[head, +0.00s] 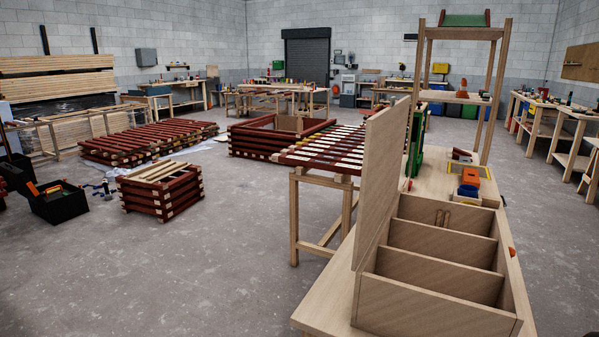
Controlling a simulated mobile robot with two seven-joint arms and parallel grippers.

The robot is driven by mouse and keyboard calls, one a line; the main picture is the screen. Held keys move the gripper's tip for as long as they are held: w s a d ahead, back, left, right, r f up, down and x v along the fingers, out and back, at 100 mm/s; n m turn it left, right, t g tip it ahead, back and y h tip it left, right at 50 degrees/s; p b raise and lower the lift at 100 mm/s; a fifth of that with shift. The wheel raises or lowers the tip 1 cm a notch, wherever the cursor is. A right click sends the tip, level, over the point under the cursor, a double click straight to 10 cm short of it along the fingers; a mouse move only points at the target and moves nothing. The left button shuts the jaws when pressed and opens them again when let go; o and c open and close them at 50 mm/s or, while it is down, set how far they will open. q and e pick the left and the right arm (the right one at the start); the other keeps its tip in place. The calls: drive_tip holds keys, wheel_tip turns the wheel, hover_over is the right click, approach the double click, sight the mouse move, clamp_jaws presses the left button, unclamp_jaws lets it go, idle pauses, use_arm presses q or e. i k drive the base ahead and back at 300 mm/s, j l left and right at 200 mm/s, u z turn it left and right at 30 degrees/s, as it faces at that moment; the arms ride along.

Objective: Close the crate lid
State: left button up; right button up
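A pale wooden crate (440,301) stands on the workbench at the lower right of the head view. Inner dividers split it into several compartments. Its lid (381,180) is a flat wooden panel standing nearly upright along the crate's left side, so the crate is open on top. The bottoms of the compartments are mostly hidden by the dividers and walls. Neither of my grippers is in view.
The workbench (325,309) has bare surface left of the crate. Behind the crate are an orange and blue item (469,182) and a green item (415,145). A slatted table (322,147) stands left of the lid. Concrete floor is open at left.

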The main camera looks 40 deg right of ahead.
sight(386, 131)
drive_tip(key=i+z, duration=0.2)
drive_tip(key=z, duration=0.25)
drive_tip(key=i+j+z, duration=0.15)
drive_tip(key=z, duration=0.25)
drive_tip(key=i+j+z, duration=0.15)
drive_tip(key=z, duration=0.3)
drive_tip(key=i+j+z, duration=0.15)
drive_tip(key=z, duration=0.2)
drive_tip(key=i+j+z, duration=0.15)
drive_tip(key=z, duration=0.2)
drive_tip(key=j+z, duration=0.35)
drive_tip(key=i, duration=0.05)
